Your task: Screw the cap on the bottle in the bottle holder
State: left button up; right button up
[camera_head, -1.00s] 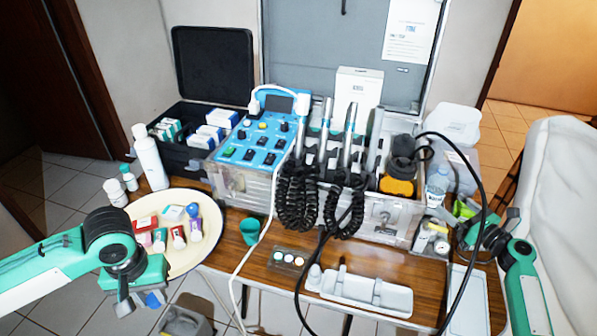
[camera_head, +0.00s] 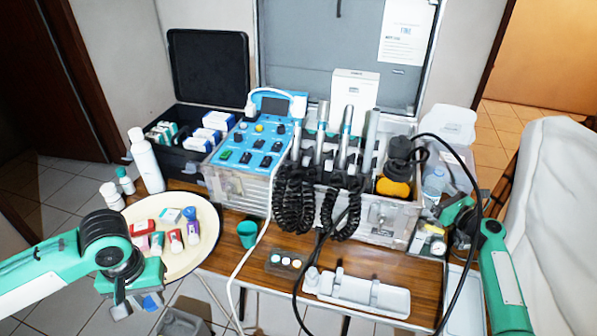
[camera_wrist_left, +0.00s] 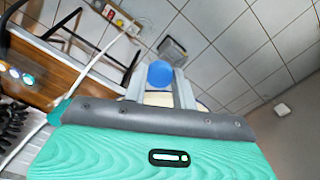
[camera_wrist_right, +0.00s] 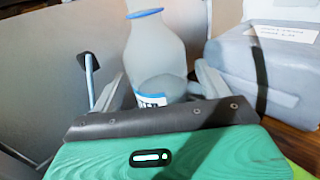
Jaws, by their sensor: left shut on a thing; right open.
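A blue cap (camera_wrist_left: 160,74) is held between the fingers of my left gripper (camera_wrist_left: 160,92) in the left wrist view. In the head view this gripper (camera_head: 136,304) hangs low at the left, below the cream tray, with the blue cap (camera_head: 152,302) at its tips. The clear bottle (camera_head: 433,187) stands upright at the right end of the case. In the right wrist view the bottle (camera_wrist_right: 155,60) shows a blue neck ring and label; its top is cut off. My right gripper (camera_wrist_right: 155,100) is open, a finger on each side of it. I cannot make out the bottle holder.
The open case (camera_head: 390,215) with corded handpieces fills the table's middle. A black cable loops close to the bottle and right gripper. A cream tray (camera_head: 206,250) with small items lies at left. A white holder (camera_head: 358,295) lies at the front. A grey box (camera_wrist_right: 265,65) stands beside the bottle.

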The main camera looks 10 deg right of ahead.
dwell(0.3)
jog(key=c, duration=1.2)
jog(key=shift+r, duration=0.1)
